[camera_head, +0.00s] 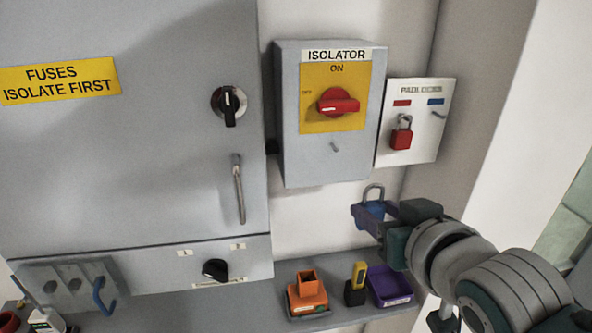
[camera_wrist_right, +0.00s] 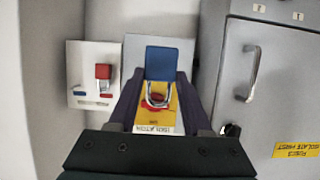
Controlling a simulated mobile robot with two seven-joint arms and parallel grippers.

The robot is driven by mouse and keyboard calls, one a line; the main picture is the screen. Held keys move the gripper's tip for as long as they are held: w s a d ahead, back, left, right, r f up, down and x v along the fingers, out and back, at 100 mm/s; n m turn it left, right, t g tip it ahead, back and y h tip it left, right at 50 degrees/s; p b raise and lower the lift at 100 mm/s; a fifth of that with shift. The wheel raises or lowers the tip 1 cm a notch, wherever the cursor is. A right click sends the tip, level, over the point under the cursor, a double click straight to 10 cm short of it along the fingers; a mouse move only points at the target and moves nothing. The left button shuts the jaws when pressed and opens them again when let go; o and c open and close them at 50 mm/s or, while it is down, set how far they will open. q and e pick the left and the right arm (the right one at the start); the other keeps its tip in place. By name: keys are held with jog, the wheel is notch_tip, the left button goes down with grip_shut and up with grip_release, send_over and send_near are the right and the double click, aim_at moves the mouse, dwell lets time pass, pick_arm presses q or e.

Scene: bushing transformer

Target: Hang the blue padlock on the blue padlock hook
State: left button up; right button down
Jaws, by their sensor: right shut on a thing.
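The blue padlock (camera_head: 375,208) is held upright, shackle up, between the fingers of my right gripper (camera_head: 370,214), below the padlock board (camera_head: 413,150). In the right wrist view the blue padlock (camera_wrist_right: 162,60) sits between the fingertips (camera_wrist_right: 161,78), with its metal shackle toward the camera. The blue padlock hook (camera_head: 438,115) is a small peg under the blue label, at the board's right, above and right of the padlock and apart from it. My left gripper is not in view.
A red padlock (camera_head: 401,138) hangs on the board's left hook. The isolator box (camera_head: 292,120) stands out left of the board. Below, a shelf (camera_head: 255,313) carries an orange holder (camera_head: 308,297), a yellow-and-black item (camera_head: 356,285) and a purple bin (camera_head: 390,286).

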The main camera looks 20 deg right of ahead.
jog(key=s+a+p, duration=0.1)
jog(key=s+p, duration=0.1)
jog(key=s, duration=0.4)
jog(key=shift+s+a+p, duration=0.15)
jog(key=shift+s+p, duration=0.15)
jog(key=shift+s, duration=0.1)
dwell(0.4)
dwell(0.4)
